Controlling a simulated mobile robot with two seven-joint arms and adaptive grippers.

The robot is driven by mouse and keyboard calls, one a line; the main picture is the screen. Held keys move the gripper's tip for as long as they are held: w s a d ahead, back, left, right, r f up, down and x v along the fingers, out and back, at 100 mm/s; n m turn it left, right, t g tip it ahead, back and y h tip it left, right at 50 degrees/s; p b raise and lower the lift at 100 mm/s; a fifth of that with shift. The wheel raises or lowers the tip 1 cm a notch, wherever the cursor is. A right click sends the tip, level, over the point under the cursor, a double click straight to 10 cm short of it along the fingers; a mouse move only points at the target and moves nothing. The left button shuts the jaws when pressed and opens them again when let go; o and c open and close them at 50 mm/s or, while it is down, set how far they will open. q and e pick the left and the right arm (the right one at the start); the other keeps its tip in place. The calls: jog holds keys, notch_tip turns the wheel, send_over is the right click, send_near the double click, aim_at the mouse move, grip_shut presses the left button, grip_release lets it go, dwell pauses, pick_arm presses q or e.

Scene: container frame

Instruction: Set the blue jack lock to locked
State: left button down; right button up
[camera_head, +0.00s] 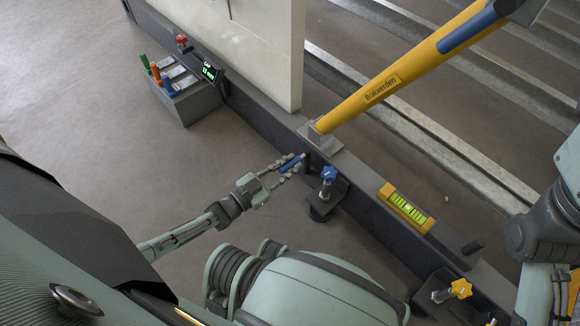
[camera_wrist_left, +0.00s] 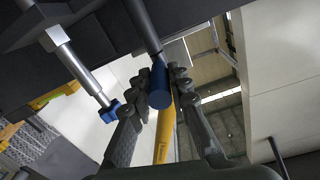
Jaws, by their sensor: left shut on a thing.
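A blue cylindrical handle (camera_head: 291,163) sticks out from the side of the dark frame beam, near the foot of the yellow brace. My left gripper (camera_head: 290,168) is shut on this handle, with fingers on both sides of it. In the left wrist view the handle (camera_wrist_left: 160,88) sits between the fingertips on a grey rod. The jack with the blue star knob (camera_head: 328,174) stands just right of the gripper, apart from it. That knob also shows in the left wrist view (camera_wrist_left: 110,111). Lock markings are not readable. My right gripper is out of view.
A yellow spirit level (camera_head: 406,208) lies on the beam (camera_head: 364,182). A jack with a yellow knob (camera_head: 461,288) stands at the lower right. A grey holder (camera_head: 190,100) with coloured handles, a small display (camera_head: 209,72) and a white panel (camera_head: 262,45) are farther back. Floor at left is clear.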

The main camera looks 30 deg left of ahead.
pick_arm(q)
jog(key=shift+s+f, duration=0.1)
jog(key=shift+s, duration=0.05)
dwell(0.3)
jog(key=c, duration=1.4)
grip_release()
jog(key=v, duration=1.1)
jog(key=shift+s+a, duration=0.15)
jog(key=shift+s, duration=0.25)
